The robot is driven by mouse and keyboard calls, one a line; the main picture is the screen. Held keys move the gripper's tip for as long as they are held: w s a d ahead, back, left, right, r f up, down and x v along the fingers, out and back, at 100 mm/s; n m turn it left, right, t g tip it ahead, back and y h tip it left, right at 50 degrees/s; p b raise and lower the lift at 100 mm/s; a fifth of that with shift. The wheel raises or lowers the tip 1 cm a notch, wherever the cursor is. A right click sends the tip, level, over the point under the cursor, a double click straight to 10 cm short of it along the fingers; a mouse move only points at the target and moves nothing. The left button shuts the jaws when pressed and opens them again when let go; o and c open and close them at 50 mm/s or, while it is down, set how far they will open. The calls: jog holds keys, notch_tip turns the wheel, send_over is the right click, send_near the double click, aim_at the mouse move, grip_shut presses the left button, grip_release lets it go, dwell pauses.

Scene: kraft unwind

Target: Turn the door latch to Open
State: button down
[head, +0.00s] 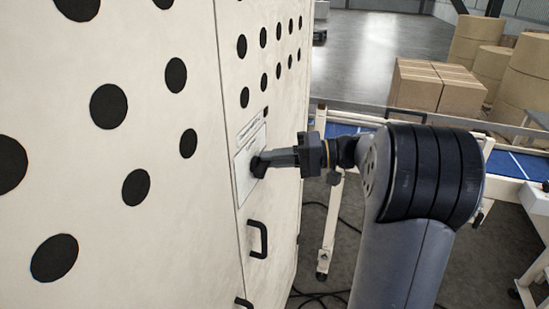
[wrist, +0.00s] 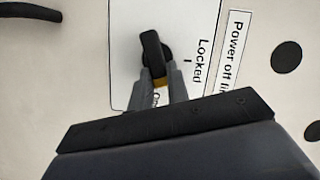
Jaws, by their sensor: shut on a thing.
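The door latch (wrist: 152,48) is a black handle on a round black base, on a white label plate (wrist: 125,30) on the cream cabinet door. In the wrist view the handle runs roughly up and down the picture. The word "Locked" (wrist: 202,60) with a small tick is to its right. A second word starting "Op" (wrist: 156,98) is partly hidden between my fingers. My gripper (wrist: 162,78) is shut on the latch's near end. In the head view my gripper (head: 270,159) meets the latch (head: 258,166) and hides much of it.
A black pull handle (head: 258,240) sits on the door below the plate; another is lower down. A "Power off" label (wrist: 234,60) is beside the plate. A blue conveyor (head: 345,130), cardboard boxes (head: 436,86) and large kraft rolls (head: 528,75) stand behind my arm. Cables lie on the floor.

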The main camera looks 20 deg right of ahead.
jog(key=shift+f, duration=0.15)
jog(key=m, duration=0.2)
jog(key=m+y, duration=0.1)
jog(key=m, duration=0.1)
jog(key=shift+f+y, duration=0.3)
jog(key=shift+f, duration=0.1)
jog(key=c, duration=0.8)
grip_release()
jog(key=shift+w+r, duration=0.1)
jog(key=s+d, duration=0.2)
jog(key=d, duration=0.1)
jog(key=s+d, duration=0.1)
jog(key=shift+s+d+b, duration=0.25)
jog(key=shift+d+b, duration=0.1)
jog(key=shift+d, duration=0.05)
